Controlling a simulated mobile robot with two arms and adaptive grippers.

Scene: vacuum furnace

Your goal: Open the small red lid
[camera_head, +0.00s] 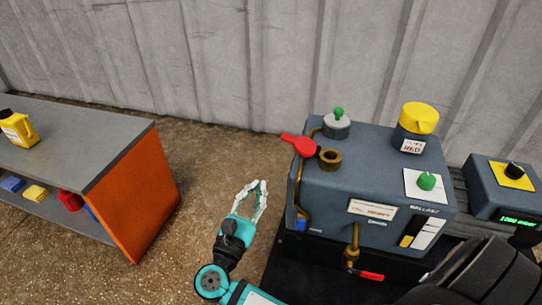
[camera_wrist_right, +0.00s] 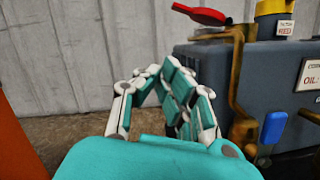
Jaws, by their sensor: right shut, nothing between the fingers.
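The small red lid (camera_head: 304,147) is on top of the blue-grey machine (camera_head: 335,185) at its left edge, its narrow end pointing left. It lies beside a brass filler neck (camera_head: 330,158), whose round mouth shows uncovered. The lid also shows at the top of the right wrist view (camera_wrist_right: 203,15), above a brass pipe. My right gripper (camera_head: 262,186) is shut and empty, left of the machine and below the lid, apart from both. Its fingers also show in the right wrist view (camera_wrist_right: 160,73). My left gripper is not in view.
The machine carries a yellow cap (camera_head: 420,117), a green-knobbed grey cap (camera_head: 337,125), a green knob (camera_head: 427,181) and a red-handled brass tap (camera_head: 352,255). A workbench with an orange side (camera_head: 135,200) stands left. Open floor lies between bench and machine.

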